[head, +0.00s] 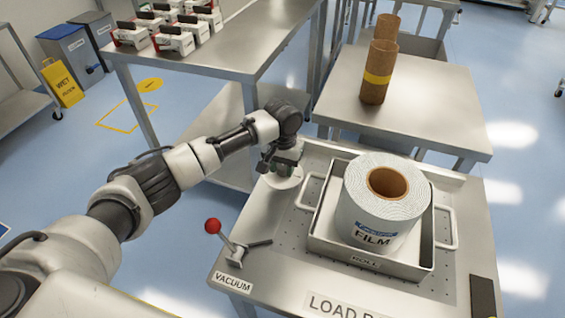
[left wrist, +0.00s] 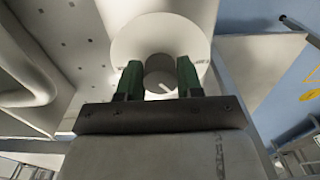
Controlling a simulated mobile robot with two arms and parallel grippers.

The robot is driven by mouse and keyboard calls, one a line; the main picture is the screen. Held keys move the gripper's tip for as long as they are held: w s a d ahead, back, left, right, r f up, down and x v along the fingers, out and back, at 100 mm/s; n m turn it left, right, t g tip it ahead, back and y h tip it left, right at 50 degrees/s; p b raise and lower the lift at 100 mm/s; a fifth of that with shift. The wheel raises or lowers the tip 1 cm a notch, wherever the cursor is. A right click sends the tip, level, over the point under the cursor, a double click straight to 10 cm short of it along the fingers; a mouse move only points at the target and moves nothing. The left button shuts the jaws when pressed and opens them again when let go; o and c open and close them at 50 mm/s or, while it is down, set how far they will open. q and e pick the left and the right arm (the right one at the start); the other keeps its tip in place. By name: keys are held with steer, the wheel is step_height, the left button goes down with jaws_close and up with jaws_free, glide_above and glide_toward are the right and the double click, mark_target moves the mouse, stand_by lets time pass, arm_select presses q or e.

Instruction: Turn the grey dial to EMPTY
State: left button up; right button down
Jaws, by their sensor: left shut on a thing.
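The dial shows in the left wrist view as a round grey knob (left wrist: 158,72) with a short white pointer mark, on a pale disc (left wrist: 128,42). In the head view its white disc (head: 284,181) sits at the back left of the metal load table, mostly under my wrist. My left gripper (head: 284,168) points down at the dial. Its green fingers (left wrist: 160,80) stand on either side of the knob and are shut on it. The EMPTY marking cannot be read in either view. My right gripper is in neither view.
Right of the dial, a metal tray (head: 312,243) holds a white film roll (head: 380,210). A red-knobbed vacuum lever (head: 213,226) stands in front. Cardboard tubes (head: 377,72) stand on a table behind. Boxes (head: 172,42) lie on another bench at the back left.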

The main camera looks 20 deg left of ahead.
mark_target(284, 166)
arm_select(q)
steer(key=n+p, duration=0.2)
steer(key=p, duration=0.1)
steer(key=n+p, duration=0.3)
steer(key=p, duration=0.1)
steer(key=n+p, duration=0.2)
steer(key=p, duration=0.2)
steer(key=shift+d+r, duration=0.15)
steer(key=shift+r, duration=0.1)
steer(key=shift+w+f+n+p, duration=0.1)
steer(key=shift+f+n+p, duration=0.1)
steer(key=shift+n+p, duration=1.55)
steer(key=shift+n+b, duration=0.35)
steer(key=shift+n, duration=0.1)
steer(key=o, duration=0.9)
step_height(284, 166, up, 11)
steer(key=shift+f+p, duration=0.15)
steer(key=shift+p, duration=0.45)
